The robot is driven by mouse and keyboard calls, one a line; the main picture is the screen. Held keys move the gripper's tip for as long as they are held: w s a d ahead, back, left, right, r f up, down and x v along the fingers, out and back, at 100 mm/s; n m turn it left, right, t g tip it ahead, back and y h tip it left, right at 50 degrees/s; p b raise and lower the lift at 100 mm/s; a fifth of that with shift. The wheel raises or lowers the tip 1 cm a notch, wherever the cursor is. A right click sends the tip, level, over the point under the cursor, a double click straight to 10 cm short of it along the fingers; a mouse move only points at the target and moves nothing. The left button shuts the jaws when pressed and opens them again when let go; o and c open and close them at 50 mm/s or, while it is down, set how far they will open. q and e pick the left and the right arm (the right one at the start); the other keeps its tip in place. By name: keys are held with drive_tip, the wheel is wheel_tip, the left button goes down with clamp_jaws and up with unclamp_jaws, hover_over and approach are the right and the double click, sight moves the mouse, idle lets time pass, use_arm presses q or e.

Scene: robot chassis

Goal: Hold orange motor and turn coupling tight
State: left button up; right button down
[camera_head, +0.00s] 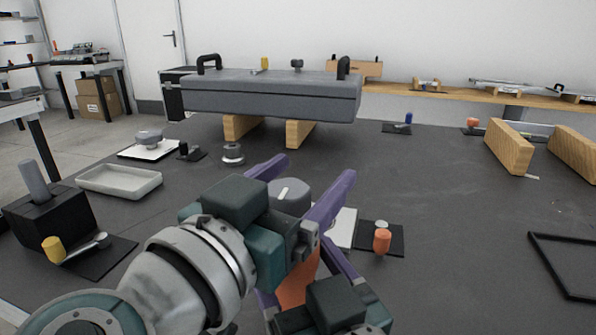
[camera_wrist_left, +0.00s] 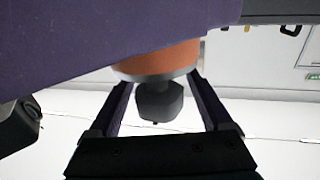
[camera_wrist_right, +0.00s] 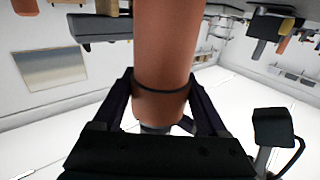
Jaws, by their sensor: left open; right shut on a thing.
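The orange motor (camera_head: 298,288) stands upright in the lower middle of the head view, partly hidden by my arms. My right gripper (camera_wrist_right: 160,105) is shut on its body, which also shows in the right wrist view (camera_wrist_right: 165,50). The round grey coupling (camera_head: 290,195), with a light mark on top, is above the motor. My left gripper (camera_head: 310,178) is open, with its purple fingers on either side of the coupling. In the left wrist view, a dark grey part (camera_wrist_left: 160,100) sits between the spread fingers, below the orange body (camera_wrist_left: 165,60). Gaps show on both sides.
A large grey box (camera_head: 260,95) rests on wooden blocks at the back. A pale tray (camera_head: 120,181) and a black block (camera_head: 45,213) are at left. The table's right middle is clear.

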use_arm(q)
clamp_jaws()
idle(0.5)
drive_tip(key=shift+f+h, duration=0.1)
drive_tip(key=shift+h, duration=0.2)
drive_tip(key=m+g+h, duration=0.1)
drive_tip(key=m+g, duration=0.1)
drive_tip(key=m+g+h, duration=0.2)
drive_tip(key=s+d+m+g+h, duration=0.1)
drive_tip(key=g+h, duration=0.1)
drive_tip(key=shift+f+m, duration=0.1)
drive_tip(key=shift+m, duration=0.3)
drive_tip(key=shift+s+d+m+g+h, duration=0.1)
drive_tip(key=shift+s+m+g+h, duration=0.15)
drive_tip(key=shift+m+g+h, duration=0.6)
drive_tip(key=shift+s+d+m+g+h, duration=0.15)
drive_tip(key=shift+m+g, duration=0.65)
drive_tip(key=shift+g, duration=0.95)
drive_tip(key=shift+s+m+g+h, duration=0.3)
drive_tip(key=shift+m+g+h, duration=0.45)
drive_tip(key=shift+g, duration=0.55)
drive_tip(key=shift+m+g, duration=0.3)
drive_tip(key=shift+y, duration=0.25)
unclamp_jaws()
